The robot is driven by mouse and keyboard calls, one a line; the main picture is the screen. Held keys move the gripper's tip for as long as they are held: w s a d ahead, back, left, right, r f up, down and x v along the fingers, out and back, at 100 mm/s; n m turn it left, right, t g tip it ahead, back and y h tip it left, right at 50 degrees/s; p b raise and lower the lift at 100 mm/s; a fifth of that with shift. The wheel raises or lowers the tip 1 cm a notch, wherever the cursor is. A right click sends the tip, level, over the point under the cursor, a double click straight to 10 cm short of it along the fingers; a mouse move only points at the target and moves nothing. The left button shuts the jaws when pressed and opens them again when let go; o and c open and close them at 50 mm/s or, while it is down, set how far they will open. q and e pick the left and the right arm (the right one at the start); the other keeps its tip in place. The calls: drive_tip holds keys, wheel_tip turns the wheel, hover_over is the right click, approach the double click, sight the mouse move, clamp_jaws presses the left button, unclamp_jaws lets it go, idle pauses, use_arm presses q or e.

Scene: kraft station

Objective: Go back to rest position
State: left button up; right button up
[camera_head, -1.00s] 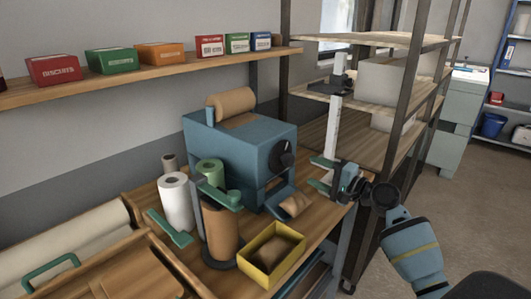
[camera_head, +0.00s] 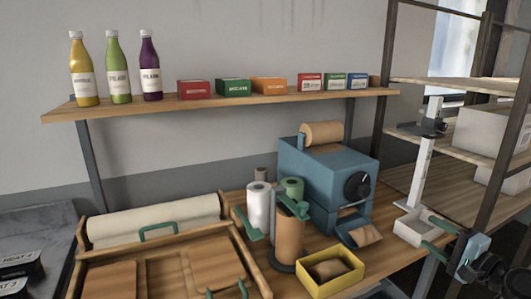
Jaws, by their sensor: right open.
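My right gripper (camera_head: 440,238) is at the lower right, its two green fingers apart, pointing left over the right end of the wooden bench. A small white open tray (camera_head: 408,232) is just beyond the fingertips; I cannot tell whether they touch it. Nothing shows held between the fingers. My left gripper is not in view.
A blue machine (camera_head: 318,165) with a brown roll on top stands on the bench. Near it are a yellow box (camera_head: 333,286) and several upright rolls (camera_head: 258,207). A shelf (camera_head: 240,103) holds bottles and cartons. Rack posts (camera_head: 389,75) stand at the right.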

drive_tip(key=s+a+f+n+g+h, duration=0.15)
drive_tip(key=s+a+f, duration=0.3)
drive_tip(key=f, duration=0.45)
drive_tip(key=s+a+f+n+g+h, duration=0.1)
drive_tip(key=s+a+f+n+g, duration=0.15)
drive_tip(key=s+f, duration=0.45)
drive_tip(key=s+a+f+n+g+h, duration=0.15)
drive_tip(key=a+f, duration=0.25)
drive_tip(key=f, duration=0.7)
drive_tip(key=s+a+f+n, duration=0.3)
drive_tip(key=s+a, duration=0.1)
drive_tip(key=s, duration=0.4)
drive_tip(key=s+a+f+n+g, duration=0.1)
drive_tip(key=s+a+f+n, duration=0.2)
drive_tip(key=s, duration=0.5)
drive_tip(key=s+a+f+n+g+h, duration=0.1)
drive_tip(key=s+a+n, duration=0.3)
drive_tip(key=s, duration=0.4)
drive_tip(key=shift+s+a+f, duration=0.2)
drive_tip(key=shift+a+f, duration=0.25)
drive_tip(key=shift+f, duration=0.45)
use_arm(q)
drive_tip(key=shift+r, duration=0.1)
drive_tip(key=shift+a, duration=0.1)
